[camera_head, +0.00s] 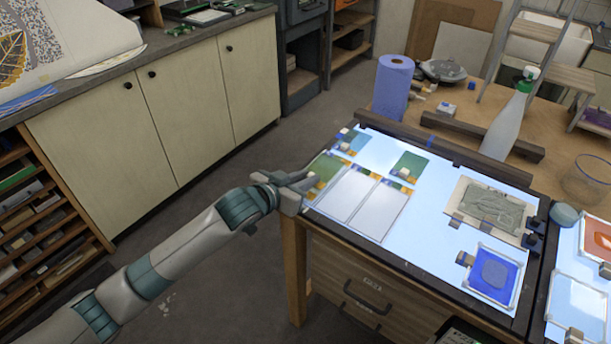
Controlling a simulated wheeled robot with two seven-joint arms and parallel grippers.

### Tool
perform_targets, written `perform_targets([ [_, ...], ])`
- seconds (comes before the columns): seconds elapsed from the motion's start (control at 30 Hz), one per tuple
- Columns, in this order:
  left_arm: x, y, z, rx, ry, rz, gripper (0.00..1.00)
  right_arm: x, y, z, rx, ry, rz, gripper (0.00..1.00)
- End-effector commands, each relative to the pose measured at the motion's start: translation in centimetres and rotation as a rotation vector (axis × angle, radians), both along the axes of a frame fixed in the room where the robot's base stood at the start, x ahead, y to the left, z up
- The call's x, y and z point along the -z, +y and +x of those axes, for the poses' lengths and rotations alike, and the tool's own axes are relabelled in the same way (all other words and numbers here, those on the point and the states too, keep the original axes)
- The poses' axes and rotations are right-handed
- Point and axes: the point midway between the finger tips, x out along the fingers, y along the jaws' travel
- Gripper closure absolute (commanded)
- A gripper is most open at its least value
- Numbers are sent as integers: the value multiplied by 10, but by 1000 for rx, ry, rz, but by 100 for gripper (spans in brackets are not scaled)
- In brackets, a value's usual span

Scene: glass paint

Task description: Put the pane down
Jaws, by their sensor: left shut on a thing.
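My left gripper (303,183) is at the left edge of the lit glass table (411,241). It is shut on the near left edge of a green pane (325,167), which has small coloured patches near its corners. The pane lies over the table's left end, and I cannot tell whether it touches the surface. Two pale panes (347,194) (379,210) lie side by side to its right. A smaller green pane (411,164) and a blue pane (353,142) lie behind. My right gripper is not in view.
A framed blue pane (494,274) and a grey-green relief sheet (488,209) occupy the table's right side. A white spray bottle (508,122) and a blue paper roll (392,87) stand behind it. Dark bars line the back edge. The front middle of the lit surface is clear.

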Motion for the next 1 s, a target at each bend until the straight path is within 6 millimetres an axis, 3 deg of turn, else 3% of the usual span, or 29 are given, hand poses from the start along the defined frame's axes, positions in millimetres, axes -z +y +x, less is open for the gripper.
perform_targets([
  [0.33,2,0,0,0,0,0,100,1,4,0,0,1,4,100],
  [0.37,3,0,0,0,-1,1,81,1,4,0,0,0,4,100],
  [0.43,3,0,0,0,-1,1,65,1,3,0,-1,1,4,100],
  [1.0,-3,5,-7,0,-1,1,65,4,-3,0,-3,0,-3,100],
])
